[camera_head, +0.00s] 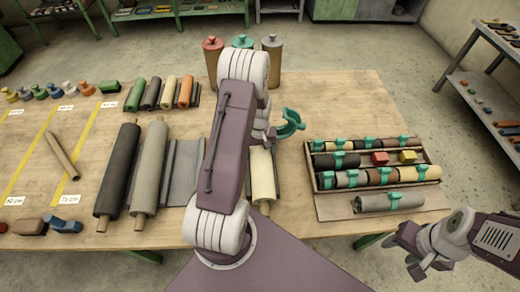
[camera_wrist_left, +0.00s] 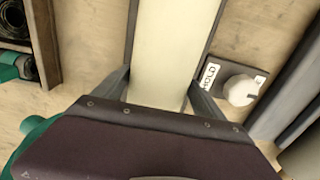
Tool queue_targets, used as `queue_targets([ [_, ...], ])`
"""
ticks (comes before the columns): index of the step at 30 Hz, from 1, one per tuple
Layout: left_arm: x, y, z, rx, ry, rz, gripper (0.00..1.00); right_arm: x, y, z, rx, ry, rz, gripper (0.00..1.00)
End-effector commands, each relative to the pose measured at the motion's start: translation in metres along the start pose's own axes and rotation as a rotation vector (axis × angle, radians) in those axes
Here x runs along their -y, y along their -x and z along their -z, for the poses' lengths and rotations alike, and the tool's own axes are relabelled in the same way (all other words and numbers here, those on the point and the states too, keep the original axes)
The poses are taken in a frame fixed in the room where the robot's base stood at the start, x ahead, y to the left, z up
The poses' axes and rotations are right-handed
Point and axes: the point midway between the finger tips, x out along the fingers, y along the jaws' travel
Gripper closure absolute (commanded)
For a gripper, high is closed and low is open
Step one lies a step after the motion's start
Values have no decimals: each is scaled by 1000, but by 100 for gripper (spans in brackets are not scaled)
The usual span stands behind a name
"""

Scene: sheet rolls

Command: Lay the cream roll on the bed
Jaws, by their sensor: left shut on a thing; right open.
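The cream roll (camera_head: 263,178) stands out from behind my left arm in the head view, lengthwise on the table. In the left wrist view the cream roll (camera_wrist_left: 170,45) runs between the fingers of my left gripper (camera_wrist_left: 160,92), which is shut on it. A dark grey bed (camera_head: 280,178) shows along its side. In the wrist view dark edges flank the roll; I cannot tell whether it rests on the bed. My left arm hides part of the roll in the head view. My right gripper (camera_head: 425,260) is open and empty, off the table's front right.
A black roll (camera_head: 118,172) and a grey-beige roll (camera_head: 150,170) lie left, beside a grey bed (camera_head: 185,175). A teal hook (camera_head: 290,123) is near my left wrist. A clipped-roll rack (camera_head: 310,160) stands right. A white knob (camera_wrist_left: 240,90) sits beside the roll.

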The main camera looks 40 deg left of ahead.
Motion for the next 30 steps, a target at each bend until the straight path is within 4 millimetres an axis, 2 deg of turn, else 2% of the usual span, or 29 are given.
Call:
queue_targets([
  [8,0,-1,2,-4,0,-1,92,0,-2,0,0,0,0,50],
  [9,0,-3,0,0,0,0,14,0,-2,0,0,0,0,50],
  [11,0,-2,0,0,0,0,0,0,-2,0,0,0,0,50],
  [17,0,-2,0,0,0,0,0,0,-2,0,0,0,0,50],
  [22,0,11,1,-4,0,-1,0,0,-1,0,0,0,0,50],
  [26,-1,39,2,-7,0,-2,0,0,-3,0,0,0,0,50],
  [30,0,75,2,-7,0,-2,0,0,-5,0,0,0,0,50],
])
